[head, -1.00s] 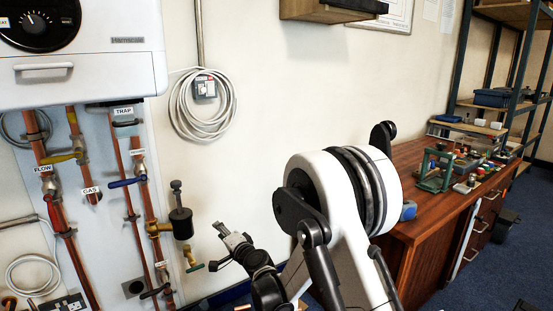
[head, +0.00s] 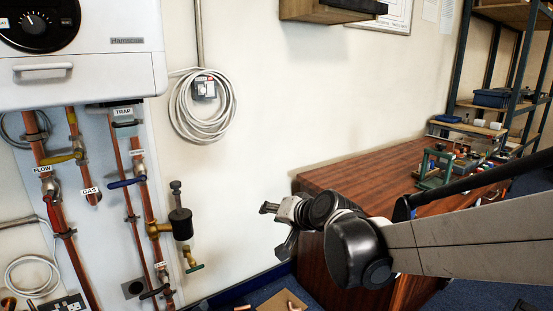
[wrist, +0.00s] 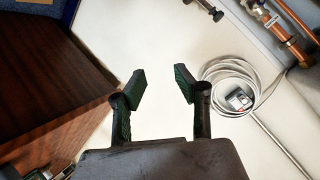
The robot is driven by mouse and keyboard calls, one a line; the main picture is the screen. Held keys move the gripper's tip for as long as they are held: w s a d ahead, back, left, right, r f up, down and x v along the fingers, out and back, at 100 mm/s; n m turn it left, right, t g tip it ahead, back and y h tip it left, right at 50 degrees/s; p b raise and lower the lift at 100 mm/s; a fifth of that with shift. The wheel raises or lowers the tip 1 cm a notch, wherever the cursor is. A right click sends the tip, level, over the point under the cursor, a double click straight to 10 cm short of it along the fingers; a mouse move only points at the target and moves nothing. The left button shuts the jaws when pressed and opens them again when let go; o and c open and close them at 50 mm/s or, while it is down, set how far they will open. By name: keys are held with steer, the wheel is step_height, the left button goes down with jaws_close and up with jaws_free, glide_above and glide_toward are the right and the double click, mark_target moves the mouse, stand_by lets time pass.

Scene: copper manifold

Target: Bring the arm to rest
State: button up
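My gripper (head: 272,228) is in front of the cream wall, between the copper manifold and the wooden bench, pointing left in the head view. In the wrist view its two green-padded fingers (wrist: 160,88) are spread apart with only bare wall showing between them. It holds nothing and appears to touch nothing. My arm reaches in from the right of the head view, in front of the bench. The copper manifold (head: 153,212) with its labelled pipes and valves is on the left, clear of the gripper.
A white boiler (head: 120,60) hangs above the pipes. A coiled grey cable (head: 180,115) hangs on the wall. The wooden bench (head: 350,177) carries a green frame (head: 432,168) and small parts at its far end. A board with copper pieces (head: 280,301) is low at the bottom.

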steer(key=s+d+f+n+g+h, duration=0.1)
steer(key=s+d+f+g+h, duration=0.15)
steer(key=s+d, duration=0.95)
steer(key=s+d+f+n+g+h, duration=0.15)
steer(key=s+d+h, duration=0.25)
steer(key=s+d, duration=0.85)
steer(key=s+a+r+p, duration=0.2)
steer(key=r+p, duration=0.7)
steer(key=s+a+r+p, duration=0.1)
steer(key=r+p, duration=0.7)
steer(key=p, duration=0.1)
steer(key=shift+s+a+r+m+t, duration=0.3)
steer(key=shift+s+a+r+m, duration=0.05)
steer(key=shift+r, duration=0.05)
